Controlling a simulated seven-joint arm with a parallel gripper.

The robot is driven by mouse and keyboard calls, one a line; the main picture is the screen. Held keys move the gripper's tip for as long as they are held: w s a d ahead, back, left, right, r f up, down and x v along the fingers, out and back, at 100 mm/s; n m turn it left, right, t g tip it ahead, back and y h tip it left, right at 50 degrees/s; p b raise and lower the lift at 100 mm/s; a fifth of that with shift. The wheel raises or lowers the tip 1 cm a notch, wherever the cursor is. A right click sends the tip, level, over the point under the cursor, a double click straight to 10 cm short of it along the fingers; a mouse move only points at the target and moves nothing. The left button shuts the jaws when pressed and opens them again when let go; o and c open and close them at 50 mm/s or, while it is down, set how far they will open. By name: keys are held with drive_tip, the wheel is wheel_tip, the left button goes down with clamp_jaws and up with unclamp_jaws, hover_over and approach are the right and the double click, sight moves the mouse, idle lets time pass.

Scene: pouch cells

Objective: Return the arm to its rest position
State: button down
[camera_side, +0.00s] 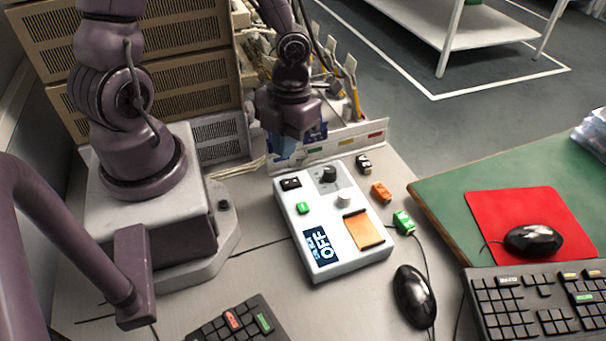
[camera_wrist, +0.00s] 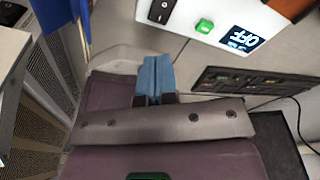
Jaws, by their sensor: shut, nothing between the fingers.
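My gripper (camera_side: 283,150) hangs above the bench behind the white tester box, near its back left corner. Its blue fingers are together and hold nothing. In the wrist view the gripper (camera_wrist: 156,72) shows its two blue fingers side by side, closed. The white box (camera_side: 345,268) stands apart from the fingers on the bench. Its display (camera_side: 318,246) reads OFF. A flat orange piece (camera_side: 362,231) with dark end strips lies on the right part of the box top.
Small black (camera_side: 363,163), orange (camera_side: 381,192) and green (camera_side: 403,222) blocks sit right of the box. A black mouse (camera_side: 413,295) and a keyboard (camera_side: 238,322) lie in front.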

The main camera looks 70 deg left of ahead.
wheel_tip(320, 180, up, 23)
drive_tip(key=s+n+t, duration=0.2)
drive_tip(key=n+t, duration=0.5)
drive_tip(key=n, duration=2.2)
drive_tip(key=shift+s+d+f+n+y, duration=0.2)
drive_tip(key=shift+s+d+n+y, duration=0.15)
drive_tip(key=shift+n+y, duration=0.05)
